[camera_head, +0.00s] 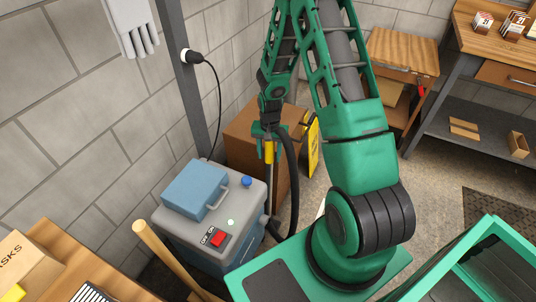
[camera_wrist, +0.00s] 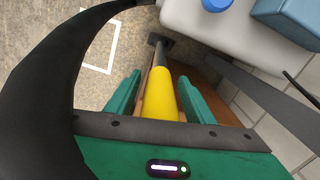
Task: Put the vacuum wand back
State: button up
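The vacuum wand has a yellow grip (camera_head: 269,152) and stands nearly upright beside the vacuum unit. My gripper (camera_head: 268,140) points down over the wand's upper part. In the wrist view, the yellow grip (camera_wrist: 160,97) lies between my two green fingers, with my gripper there (camera_wrist: 160,90). Narrow gaps seem to show beside the grip, so firm contact is unclear. A darker tube runs on from the grip to a dark piece beside the grey vacuum unit (camera_head: 175,228). The black hose (camera_head: 293,185) arches from near my gripper down to the unit. The wand's top is hidden.
A blue box with a handle (camera_head: 196,190) sits on the unit. A brown carton (camera_head: 246,138) and a yellow sign (camera_head: 312,145) stand close behind the wand. A dark post (camera_head: 187,90) rises at the left. A wooden handle (camera_head: 165,255) leans in front.

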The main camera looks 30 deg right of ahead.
notch_tip(320, 180, up, 12)
jog(key=shift+r, duration=0.2)
jog(key=s+d+r+n+h, duration=0.1)
jog(key=s+d+r, duration=0.3)
jog(key=s+r, duration=1.4)
jog(key=s, duration=0.4)
jog(key=s+a+r+n+y, duration=0.1)
jog(key=s+r, duration=0.3)
jog(key=s, duration=0.5)
jog(key=shift+a+r+n, duration=0.25)
jog(key=shift+n, duration=0.05)
